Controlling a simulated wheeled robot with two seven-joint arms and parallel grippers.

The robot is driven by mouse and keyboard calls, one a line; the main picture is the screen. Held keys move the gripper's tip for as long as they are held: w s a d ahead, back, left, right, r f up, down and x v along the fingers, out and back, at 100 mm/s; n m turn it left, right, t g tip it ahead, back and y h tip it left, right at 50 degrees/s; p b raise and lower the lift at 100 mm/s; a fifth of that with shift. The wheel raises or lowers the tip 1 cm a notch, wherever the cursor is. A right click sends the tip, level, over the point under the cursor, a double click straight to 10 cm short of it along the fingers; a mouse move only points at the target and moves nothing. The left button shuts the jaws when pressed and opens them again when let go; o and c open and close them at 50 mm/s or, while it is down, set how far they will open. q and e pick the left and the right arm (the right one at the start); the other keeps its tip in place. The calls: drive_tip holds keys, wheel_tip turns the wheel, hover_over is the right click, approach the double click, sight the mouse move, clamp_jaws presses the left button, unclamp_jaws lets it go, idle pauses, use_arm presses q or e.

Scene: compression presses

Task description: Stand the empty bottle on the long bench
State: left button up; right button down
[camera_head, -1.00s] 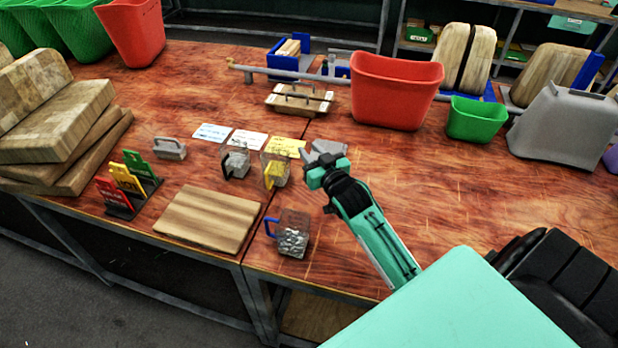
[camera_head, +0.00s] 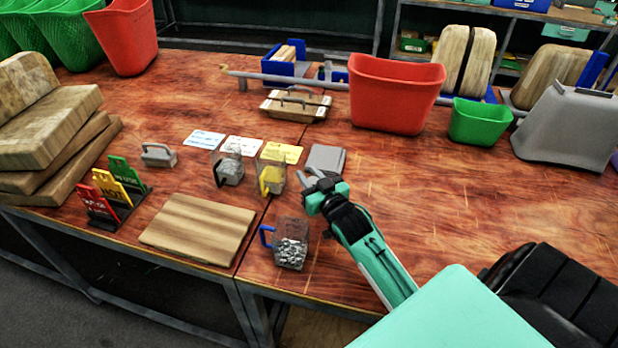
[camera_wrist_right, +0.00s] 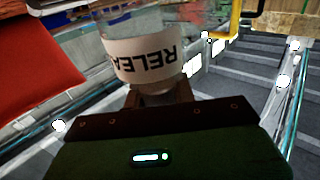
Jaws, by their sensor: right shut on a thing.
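My right gripper (camera_head: 312,180) is over the reddish wooden bench top (camera_head: 430,190), near the jugs. In the right wrist view it is shut on a clear bottle (camera_wrist_right: 140,25). The bottle has a white label (camera_wrist_right: 148,62) with black letters reading "RELEA", upside down in the picture. The jaws are at its narrow end, and its far end is cut off by the picture edge. I cannot make the bottle out in the head view. My left gripper is not in view.
Clear jugs with a blue handle (camera_head: 291,244), a yellow one (camera_head: 271,178) and a black one (camera_head: 229,169) stand near the gripper. A grey pad (camera_head: 326,158) lies just beyond it. A red bin (camera_head: 395,92) and green bin (camera_head: 480,122) stand behind. Bench right of the gripper is clear.

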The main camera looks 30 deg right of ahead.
drive_tip(key=shift+f, duration=0.1)
drive_tip(key=c, duration=1.1)
unclamp_jaws()
drive_tip(key=shift+c, duration=0.2)
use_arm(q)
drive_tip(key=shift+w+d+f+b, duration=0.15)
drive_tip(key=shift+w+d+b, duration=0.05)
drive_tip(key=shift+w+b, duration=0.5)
use_arm(e)
drive_tip(key=s, duration=1.2)
drive_tip(key=shift+a, duration=0.45)
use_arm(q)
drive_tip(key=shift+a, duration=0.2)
